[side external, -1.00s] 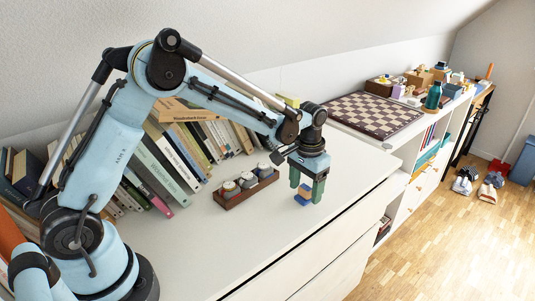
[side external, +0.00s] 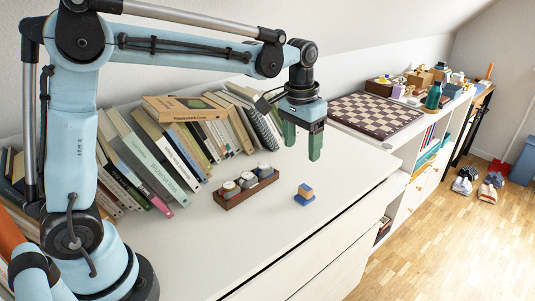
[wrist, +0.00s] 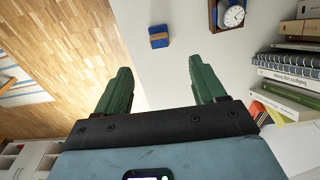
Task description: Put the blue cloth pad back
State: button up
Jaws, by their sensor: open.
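The blue cloth pad (side external: 305,200) lies on the white top of the drawer unit, right of a small brown tray. My gripper (side external: 302,152) is open and empty, with green fingers pointing down. It is raised above the surface, behind and apart from the pad. In the wrist view its two fingers (wrist: 163,78) are spread wide with nothing between them.
The brown tray (side external: 230,204) holds round dial-like items; part of it shows in the wrist view (wrist: 212,20). A leaning row of books (side external: 160,160) fills the back left. A chessboard (side external: 375,115) lies beyond. The white top (side external: 260,230) is clear in front of the pad.

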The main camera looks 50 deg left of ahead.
jog(key=s+a+f+t, duration=0.1)
jog(key=s+t, duration=0.5)
jog(key=s, duration=0.9)
jog(key=shift+s+a, duration=0.3)
jog(key=shift+a, duration=0.05)
jog(key=shift+f, duration=0.1)
dwell(0.4)
